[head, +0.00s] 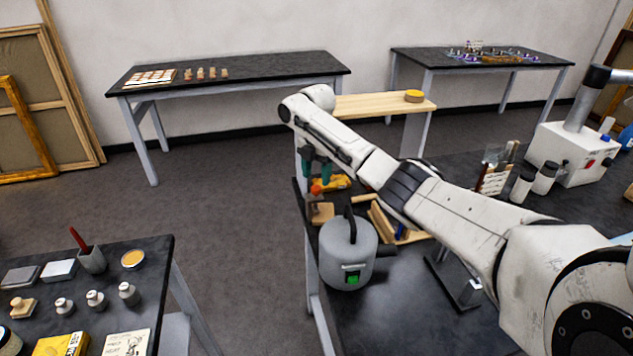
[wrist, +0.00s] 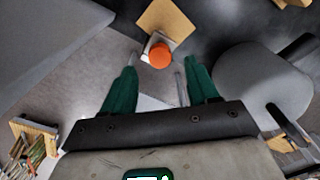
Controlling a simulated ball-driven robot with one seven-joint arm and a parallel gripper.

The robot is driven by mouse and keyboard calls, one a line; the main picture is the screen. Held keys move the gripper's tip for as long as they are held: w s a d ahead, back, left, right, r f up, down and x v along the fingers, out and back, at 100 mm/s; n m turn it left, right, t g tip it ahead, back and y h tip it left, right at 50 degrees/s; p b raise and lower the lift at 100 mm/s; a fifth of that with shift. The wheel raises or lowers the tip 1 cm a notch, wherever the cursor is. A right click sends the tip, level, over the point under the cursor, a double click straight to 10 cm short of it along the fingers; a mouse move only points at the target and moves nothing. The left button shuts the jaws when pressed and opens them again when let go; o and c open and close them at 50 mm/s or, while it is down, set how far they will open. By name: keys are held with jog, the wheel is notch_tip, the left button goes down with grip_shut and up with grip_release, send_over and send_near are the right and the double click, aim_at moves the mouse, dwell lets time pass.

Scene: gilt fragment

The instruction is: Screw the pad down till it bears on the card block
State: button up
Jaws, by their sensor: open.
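My gripper (head: 317,170) is open and empty, its two green fingers pointing down. In the wrist view my gripper (wrist: 161,78) has its fingers spread to either side of a round orange knob (wrist: 160,55), with a visible gap on both sides. In the head view the orange knob (head: 316,189) is just below the fingertips. A light metal part shows beside the knob. A tan block (wrist: 165,20) lies by the knob; the tan block (head: 321,213) also shows in the head view. I cannot make out the pad's face or whether it touches the block.
A grey pot (head: 348,250) with a dark handle and green switch stands close by on the dark bench (head: 400,315). A yellow tool (head: 335,183) lies behind the knob. A pale wooden board (head: 375,105) with a round yellow item stands farther back. Open floor lies left.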

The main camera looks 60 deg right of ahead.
aim_at(316, 187)
jog(key=shift+f, duration=2)
jog(key=c, duration=1)
jog(key=shift+c, duration=0.2)
jog(key=shift+m+p, duration=0.3)
